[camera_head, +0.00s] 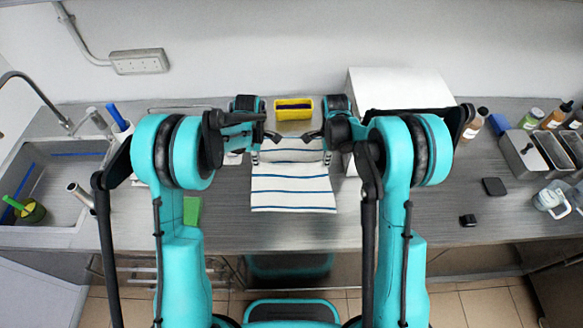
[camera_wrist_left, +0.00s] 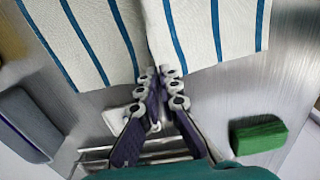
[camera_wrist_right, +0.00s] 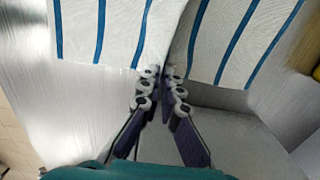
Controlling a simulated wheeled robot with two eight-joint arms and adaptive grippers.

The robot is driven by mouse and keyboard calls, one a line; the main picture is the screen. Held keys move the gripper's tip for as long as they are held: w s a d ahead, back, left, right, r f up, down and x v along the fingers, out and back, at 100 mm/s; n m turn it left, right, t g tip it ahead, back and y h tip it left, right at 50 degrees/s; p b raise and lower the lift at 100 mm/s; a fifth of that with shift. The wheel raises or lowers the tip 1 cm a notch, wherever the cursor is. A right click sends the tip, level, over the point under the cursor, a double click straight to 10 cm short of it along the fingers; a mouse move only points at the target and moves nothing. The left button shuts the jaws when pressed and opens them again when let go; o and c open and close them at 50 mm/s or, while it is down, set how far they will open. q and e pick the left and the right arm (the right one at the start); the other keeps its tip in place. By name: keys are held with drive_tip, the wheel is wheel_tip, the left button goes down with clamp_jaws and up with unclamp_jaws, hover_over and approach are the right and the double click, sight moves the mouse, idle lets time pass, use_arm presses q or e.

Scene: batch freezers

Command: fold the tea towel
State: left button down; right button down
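The white tea towel with blue stripes (camera_head: 292,194) lies on the grey worktop in front of me. A crease or raised ridge crosses it between my grippers, splitting it into a far and a near part. My left gripper (camera_head: 256,158) is at the towel's left edge. In the left wrist view its fingertips (camera_wrist_left: 160,78) are close together, pinching the towel's edge where the two parts meet. My right gripper (camera_head: 326,153) is at the right edge. In the right wrist view its fingertips (camera_wrist_right: 161,80) are likewise closed on the edge. The cloth between the fingertips is mostly hidden.
A yellow block-like item (camera_head: 293,108) stands behind the towel. A white box (camera_head: 400,84) is at the back right. A green sponge (camera_head: 192,210) lies left of the towel, and the sink (camera_head: 50,180) is further left. Metal containers (camera_head: 524,154) and bottles stand far right.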

use_arm(q)
drive_tip(key=shift+r, duration=0.2)
use_arm(e)
drive_tip(key=shift+r, duration=0.2)
